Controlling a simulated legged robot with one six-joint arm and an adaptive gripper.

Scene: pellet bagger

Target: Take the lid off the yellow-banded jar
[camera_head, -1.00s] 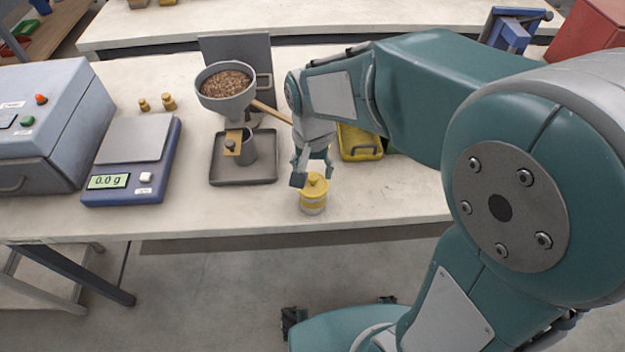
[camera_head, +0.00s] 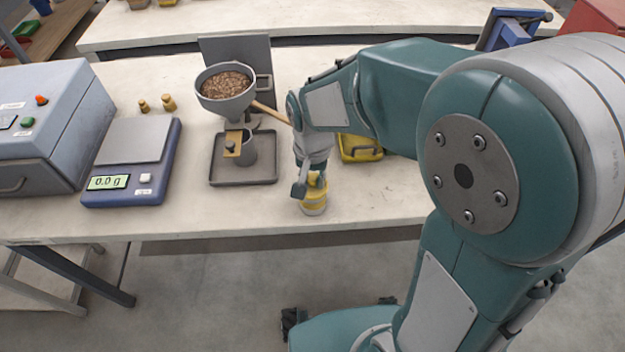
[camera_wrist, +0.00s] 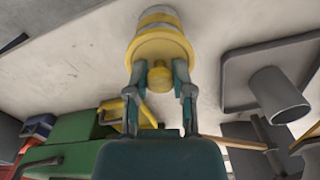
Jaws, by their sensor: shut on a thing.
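The yellow-banded jar (camera_head: 314,208) stands upright on the bench near its front edge. Its yellow lid (camera_wrist: 160,46) sits on top and has a round knob (camera_wrist: 160,76) in the middle. My gripper (camera_head: 311,180) is right above the jar, fingers down. In the wrist view its two fingers (camera_wrist: 161,78) stand on either side of the knob, and it is shut on the lid. In the head view the fingers hide part of the lid. The lid appears to rest on the jar; I see no gap between them.
A grey tray (camera_head: 262,176) with a metal cup (camera_head: 249,152) stands left of the jar, under a hopper of pellets (camera_head: 226,84). A yellow bin (camera_head: 358,149) lies behind right. A scale (camera_head: 130,150) is further left. The bench right of the jar is clear.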

